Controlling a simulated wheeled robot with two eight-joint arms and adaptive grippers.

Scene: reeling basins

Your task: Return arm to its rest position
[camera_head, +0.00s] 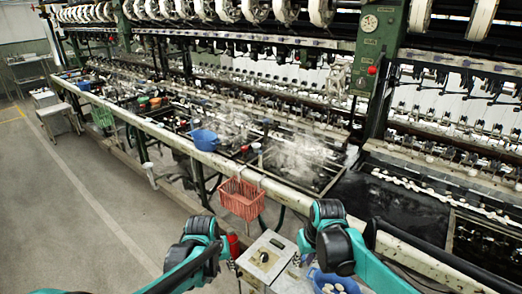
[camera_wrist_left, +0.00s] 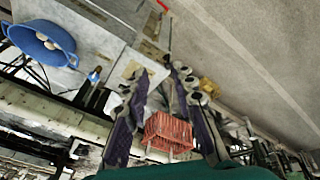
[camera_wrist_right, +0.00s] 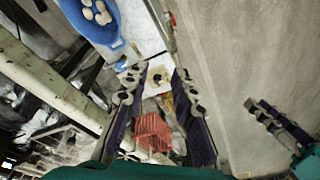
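My left gripper (camera_wrist_left: 158,74) is open in the left wrist view, with its two fingers apart and nothing between the tips. My right gripper (camera_wrist_right: 154,76) is also open and empty in the right wrist view. In the head view, my left arm (camera_head: 196,252) and my right arm (camera_head: 332,240) reach in from the bottom edge, bent, beside a grey metal box (camera_head: 266,256). The fingers are mostly hidden there behind the arm links. My left gripper also shows at the right of the right wrist view.
A blue basin with pale cocoons (camera_wrist_right: 104,40) lies close to my right arm. A red basket (camera_head: 242,199) hangs on the reeling bench rail (camera_head: 160,133). Another blue basin (camera_head: 204,140) sits further along. The grey floor (camera_head: 75,200) at left is clear.

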